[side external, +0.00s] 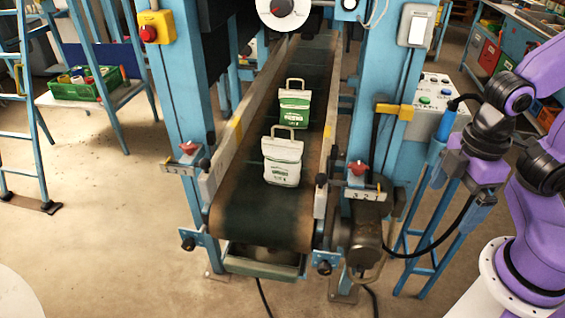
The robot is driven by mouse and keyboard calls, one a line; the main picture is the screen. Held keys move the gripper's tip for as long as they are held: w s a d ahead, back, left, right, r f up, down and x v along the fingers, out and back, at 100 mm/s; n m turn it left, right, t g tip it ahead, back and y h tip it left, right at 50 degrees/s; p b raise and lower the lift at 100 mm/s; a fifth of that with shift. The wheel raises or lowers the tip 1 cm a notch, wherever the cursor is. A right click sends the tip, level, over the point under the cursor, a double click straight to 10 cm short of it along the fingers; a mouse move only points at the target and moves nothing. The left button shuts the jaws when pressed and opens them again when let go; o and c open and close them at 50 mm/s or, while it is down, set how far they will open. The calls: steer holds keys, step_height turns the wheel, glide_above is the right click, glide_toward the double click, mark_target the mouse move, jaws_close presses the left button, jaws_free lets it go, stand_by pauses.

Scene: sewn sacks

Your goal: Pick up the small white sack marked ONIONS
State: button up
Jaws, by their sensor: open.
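A small white sack (282,162) with a loop handle on top lies on the dark conveyor belt (262,222), in the side external view. Its green print is too small to read. A green and white sack (294,106) with a similar handle lies farther back on the same belt, apart from it. My gripper (452,198) is at the right, beside the conveyor frame and well away from both sacks. It is open and empty, pointing downward. Its fingers are partly hard to tell from the blue stand behind.
Side rails (226,135) and blue posts (182,85) flank the belt. Red-knobbed clamps (358,168) stand at both sides of its near end. A control box (432,98) and motor (366,232) are between my arm and the belt. The belt's near end is clear.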

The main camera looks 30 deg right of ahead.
steer(key=w+a+f+n+t+h, duration=0.25)
steer(key=w+a+n+h, duration=0.2)
steer(key=w, duration=0.75)
steer(key=w+a+f+n+t+h, duration=0.25)
steer(key=w+a+n, duration=0.3)
steer(key=w, duration=0.75)
steer(key=w+a+f+n+t+h, duration=0.1)
steer(key=w+a+n+t+h, duration=0.35)
steer(key=w, duration=0.75)
glide_above(282, 155)
steer(key=w+d, duration=0.3)
steer(key=shift+m+g+y, duration=0.45)
step_height(282, 155, down, 7)
steer(key=shift+a+r, duration=0.15)
steer(key=shift+r, duration=0.1)
jaws_close()
